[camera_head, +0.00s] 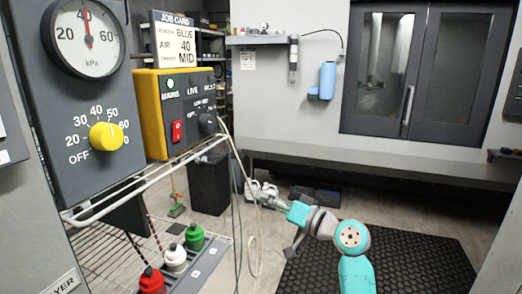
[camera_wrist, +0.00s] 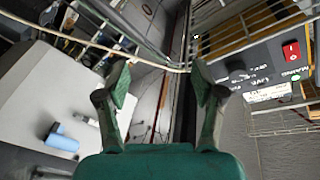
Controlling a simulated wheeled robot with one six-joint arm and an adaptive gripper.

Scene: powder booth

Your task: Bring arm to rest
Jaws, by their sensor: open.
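My arm, turquoise and grey, rises from the lower right in the head view and bends left. The yellow control box (camera_head: 150,115) has a red switch (camera_head: 177,131), which also shows in the wrist view (camera_wrist: 291,50).
A black bin (camera_head: 209,185) is behind. A black floor mat (camera_head: 400,265) lies at right. The booth cabinet (camera_head: 415,75) is at the back.

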